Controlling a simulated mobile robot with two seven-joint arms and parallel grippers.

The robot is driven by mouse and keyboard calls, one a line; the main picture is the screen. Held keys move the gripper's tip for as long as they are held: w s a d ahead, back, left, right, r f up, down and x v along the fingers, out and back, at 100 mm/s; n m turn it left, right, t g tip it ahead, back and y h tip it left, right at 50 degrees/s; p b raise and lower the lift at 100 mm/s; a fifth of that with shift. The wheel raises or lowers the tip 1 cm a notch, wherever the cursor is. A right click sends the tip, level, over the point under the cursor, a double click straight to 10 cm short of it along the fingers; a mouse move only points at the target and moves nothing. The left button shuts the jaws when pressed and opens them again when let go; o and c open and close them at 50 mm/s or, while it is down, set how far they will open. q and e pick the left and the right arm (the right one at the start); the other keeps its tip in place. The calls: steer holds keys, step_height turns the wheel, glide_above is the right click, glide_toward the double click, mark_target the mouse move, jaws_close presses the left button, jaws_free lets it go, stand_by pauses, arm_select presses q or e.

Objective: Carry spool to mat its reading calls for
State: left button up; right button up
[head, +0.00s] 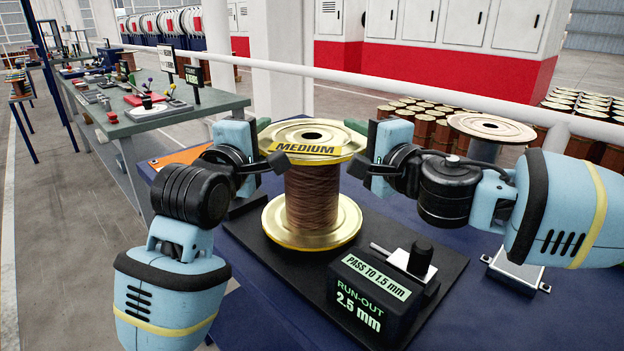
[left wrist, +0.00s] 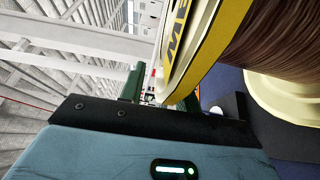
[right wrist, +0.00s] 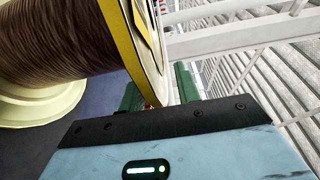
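The spool (head: 312,192) of brown wire stands upright on a black plate (head: 265,238), its brass-coloured top flange marked MEDIUM. The gauge box (head: 368,297) in front reads RUN-OUT 2.5 mm, with PASS TO 1.5 mm above. My left gripper (head: 268,148) is at the left edge of the top flange; its green fingers stand apart around the rim in the left wrist view (left wrist: 162,95). My right gripper (head: 357,150) is at the right edge, its fingers likewise apart in the right wrist view (right wrist: 158,95). A flat orange patch (head: 178,158) lies behind my left arm, partly hidden.
The blue table (head: 478,318) has clear room at front right. A metal device (head: 515,271) lies at right, and another spool (head: 491,127) stands behind my right arm. A green bench (head: 150,122) with two small signs (head: 178,80) is at back left. A white rail (head: 430,92) crosses behind.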

arm_select(q)
jaws_close()
arm_select(e)
jaws_close()
stand_by(0.9)
